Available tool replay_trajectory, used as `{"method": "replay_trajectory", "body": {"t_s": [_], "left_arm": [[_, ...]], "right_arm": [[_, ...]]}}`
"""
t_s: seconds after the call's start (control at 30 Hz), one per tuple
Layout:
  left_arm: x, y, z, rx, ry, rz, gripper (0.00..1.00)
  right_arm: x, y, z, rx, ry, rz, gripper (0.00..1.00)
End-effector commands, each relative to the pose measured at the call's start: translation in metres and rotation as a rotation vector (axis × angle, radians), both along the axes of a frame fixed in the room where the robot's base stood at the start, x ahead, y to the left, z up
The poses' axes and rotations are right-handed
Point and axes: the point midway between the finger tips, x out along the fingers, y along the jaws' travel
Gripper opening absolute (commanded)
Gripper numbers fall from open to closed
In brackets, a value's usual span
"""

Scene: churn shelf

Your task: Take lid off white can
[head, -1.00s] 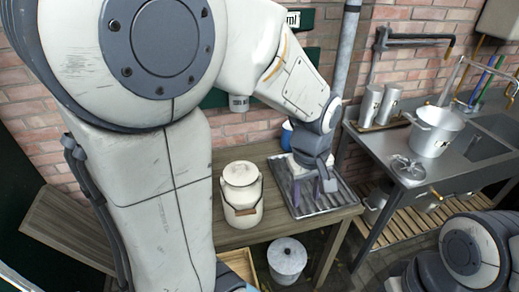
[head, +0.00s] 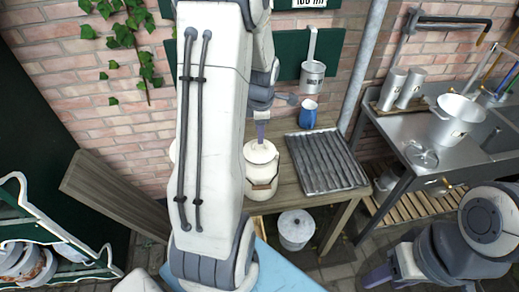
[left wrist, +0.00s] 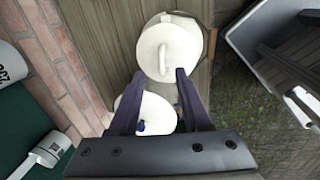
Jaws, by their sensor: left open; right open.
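The white can (head: 262,188) stands on the wooden bench, partly covered by my left arm in the head view. Its pale lid (head: 260,151) sits on top. My left gripper (head: 262,131) is open and empty, with its fingers at the lid's back edge; whether they touch is unclear. In the left wrist view, a white round lid with a loop handle (left wrist: 168,48) is just beyond the open fingertips. A second white round shape (left wrist: 147,112) shows lower down, partly behind the fingers. My right gripper (head: 377,277) is low at the right, apart from the bench.
A ribbed tray (head: 325,162) and a blue cup (head: 307,113) are right of the can. A ladle (head: 312,75) hangs on the wall. A lidded grey pot (head: 295,230) stands below. A metal sink table (head: 395,140) is further right.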

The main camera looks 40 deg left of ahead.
Motion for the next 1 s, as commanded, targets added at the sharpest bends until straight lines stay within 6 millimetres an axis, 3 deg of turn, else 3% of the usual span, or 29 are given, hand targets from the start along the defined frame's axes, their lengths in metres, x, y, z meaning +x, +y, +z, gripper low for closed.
{"method": "replay_trajectory", "body": {"t_s": [0.13,0.3,0.63,0.77,1.0], "left_arm": [[0.002,-0.001,-0.017,-0.003,0.007,-0.002,0.48],[0.005,0.001,-0.039,-0.002,0.004,-0.001,0.48],[0.007,0.002,-0.046,-0.001,-0.001,-0.001,0.48],[0.007,0.002,-0.045,-0.001,-0.001,-0.001,0.00],[0.007,0.002,-0.045,-0.001,-0.001,-0.001,0.00]], "right_arm": [[0.000,0.000,0.015,0.000,0.000,0.002,0.50],[0.000,0.000,0.020,0.000,0.000,0.003,0.50],[0.000,0.000,0.020,0.000,0.000,0.004,0.50],[0.000,0.000,0.020,0.000,0.000,0.004,0.50],[0.000,0.000,0.020,0.000,0.000,0.003,0.50]]}}
